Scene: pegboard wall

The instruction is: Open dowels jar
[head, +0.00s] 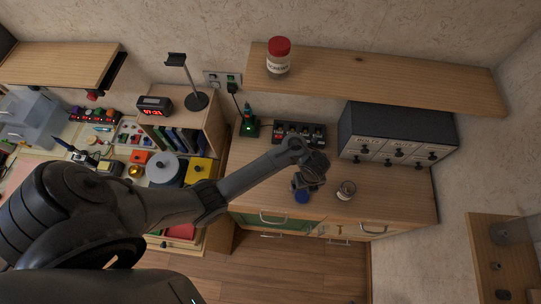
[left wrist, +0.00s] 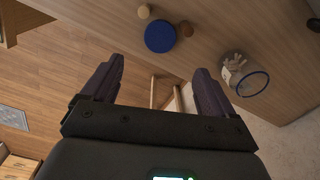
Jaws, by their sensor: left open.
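My left gripper (head: 309,180) hangs over the wooden counter with nothing between its fingers. In the left wrist view its two dark fingers (left wrist: 150,82) are spread wide apart. A clear jar (head: 346,190) with a label stands on the counter to its right. In the left wrist view the jar (left wrist: 240,72) holds pale pieces and shows a bluish round rim; no lid is seen covering it. A round blue lid (head: 302,198) is just below my gripper and apart from the jar; it also shows in the left wrist view (left wrist: 160,36). My right gripper is not in view.
A jar with a red lid (head: 278,57) stands on the wall shelf (head: 380,77). A grey drawer cabinet (head: 397,135) and a dark rack (head: 300,133) line the back of the counter (head: 400,200).

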